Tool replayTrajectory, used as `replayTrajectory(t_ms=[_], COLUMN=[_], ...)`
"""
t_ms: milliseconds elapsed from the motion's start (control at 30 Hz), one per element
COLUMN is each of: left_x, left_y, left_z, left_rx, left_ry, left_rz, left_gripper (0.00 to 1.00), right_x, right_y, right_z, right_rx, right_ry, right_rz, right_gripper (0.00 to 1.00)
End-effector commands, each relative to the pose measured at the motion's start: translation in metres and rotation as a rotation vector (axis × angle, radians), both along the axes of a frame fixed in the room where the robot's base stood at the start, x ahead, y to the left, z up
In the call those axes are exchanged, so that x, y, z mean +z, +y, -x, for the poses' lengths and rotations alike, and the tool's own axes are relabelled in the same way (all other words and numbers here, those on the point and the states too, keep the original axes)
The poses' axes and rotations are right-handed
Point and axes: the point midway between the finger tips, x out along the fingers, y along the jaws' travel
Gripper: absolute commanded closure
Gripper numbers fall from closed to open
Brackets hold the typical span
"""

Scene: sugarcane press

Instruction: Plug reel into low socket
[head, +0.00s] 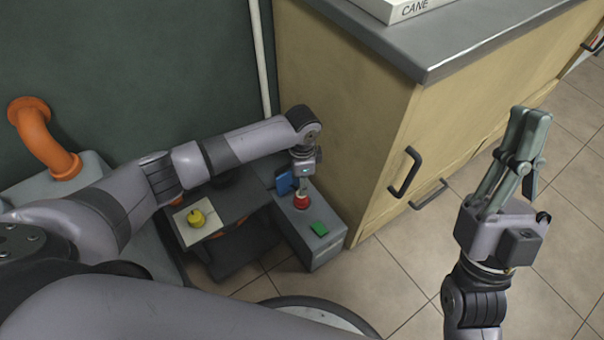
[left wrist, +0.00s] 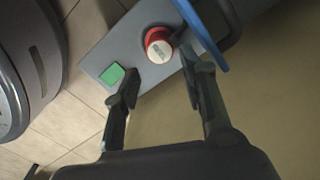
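I cannot make out a reel, a plug or a socket for certain in either view. A blue flap-like part (head: 285,183) stands at the back of a low grey box; a curved blue edge (left wrist: 207,36) shows in the left wrist view. My left gripper (head: 302,185) points down just above the red knob (head: 301,201) on that box. In the left wrist view its fingers (left wrist: 163,68) are apart with nothing held, and the red knob (left wrist: 159,45) shows beyond the tips. My right gripper (head: 529,120) points up at the right, apparently empty; its finger gap is unclear from this side.
The grey box (head: 318,253) also carries a green button (head: 319,229). A yellow knob (head: 196,218) on a pale plate is to its left. A wooden cabinet (head: 340,120) with a metal top stands close on the right. An orange pipe (head: 42,138) is at far left. Tiled floor is free at right.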

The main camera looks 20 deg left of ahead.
Motion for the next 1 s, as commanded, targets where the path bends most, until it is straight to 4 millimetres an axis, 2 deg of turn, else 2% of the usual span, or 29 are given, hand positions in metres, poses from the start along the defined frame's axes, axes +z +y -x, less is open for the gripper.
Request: replayTrajectory(t_ms=[500, 1000], left_x=[0.009, 0.017], left_y=[0.0, 0.0], left_z=[0.0, 0.0], left_rx=[0.0, 0.0], left_ry=[0.0, 0.0], left_rz=[0.0, 0.0], left_gripper=[0.61, 0.61], right_x=[-0.023, -0.054], right_y=[0.006, 0.008], right_z=[-0.035, -0.06], right_rx=[-0.012, -0.023], right_ry=[0.222, 0.436], right_rz=[0.068, 0.131], right_gripper=[1.0, 1.0])
